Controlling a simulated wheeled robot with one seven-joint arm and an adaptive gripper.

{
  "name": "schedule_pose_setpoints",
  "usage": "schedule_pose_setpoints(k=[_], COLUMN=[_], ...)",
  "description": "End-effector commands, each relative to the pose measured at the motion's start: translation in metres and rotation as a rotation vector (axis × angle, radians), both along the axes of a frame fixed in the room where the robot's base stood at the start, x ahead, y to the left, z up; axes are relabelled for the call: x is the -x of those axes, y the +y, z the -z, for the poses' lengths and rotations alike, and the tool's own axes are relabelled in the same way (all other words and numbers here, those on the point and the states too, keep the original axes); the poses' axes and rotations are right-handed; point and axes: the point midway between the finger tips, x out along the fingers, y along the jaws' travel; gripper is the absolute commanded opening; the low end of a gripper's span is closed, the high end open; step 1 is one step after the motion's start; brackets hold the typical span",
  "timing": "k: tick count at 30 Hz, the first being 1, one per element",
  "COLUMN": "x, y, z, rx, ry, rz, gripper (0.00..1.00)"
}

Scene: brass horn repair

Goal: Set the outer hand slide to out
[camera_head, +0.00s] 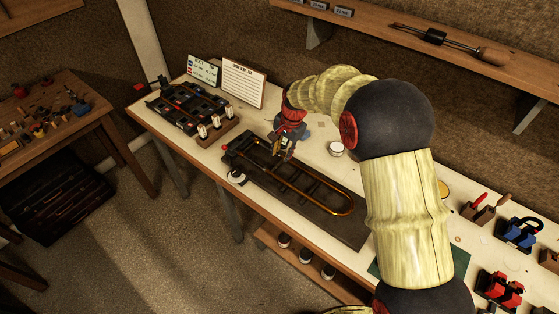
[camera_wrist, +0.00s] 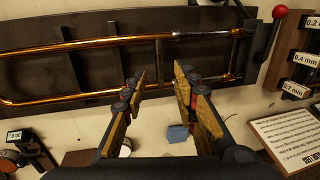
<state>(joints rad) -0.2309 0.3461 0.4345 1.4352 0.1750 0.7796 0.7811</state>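The outer hand slide (camera_head: 328,190) is a long brass U of two tubes on a dark rack (camera_head: 315,218), its bend toward the right end. In the wrist view the slide (camera_wrist: 80,43) runs across the upper half, bend at the left, with a silver section of tube (camera_wrist: 205,34) toward the right. My gripper (camera_head: 287,153) is above the rack's left half. In the wrist view my gripper (camera_wrist: 158,80) is open, its fingers apart, with the near tube passing beyond or between the fingertips. I cannot tell whether they touch it.
A red-knobbed lever (camera_wrist: 279,12) stands at the rack's end. A white cup (camera_head: 336,149) and blue cloth (camera_wrist: 178,133) lie behind the rack. Blue and red holders (camera_head: 517,235) stand right.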

Motion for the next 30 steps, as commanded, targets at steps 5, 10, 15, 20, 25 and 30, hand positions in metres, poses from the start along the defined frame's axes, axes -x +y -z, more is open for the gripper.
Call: schedule_pose_setpoints(k=[5,10,15,20,25,30], x=[-0.002,-0.005,-0.008,-0.008,-0.008,-0.008], y=[0.003,0.007,0.010,0.011,0.011,0.011], z=[0.022,0.049,0.066,0.069,0.068,0.068], rx=[0.001,0.001,0.001,0.001,0.000,0.000], ry=[0.002,0.001,0.000,-0.001,0.000,0.000], rz=[-0.002,-0.003,-0.003,-0.003,-0.003,-0.003], gripper=[0.29,0.29,0.29,0.29,0.26,0.17])
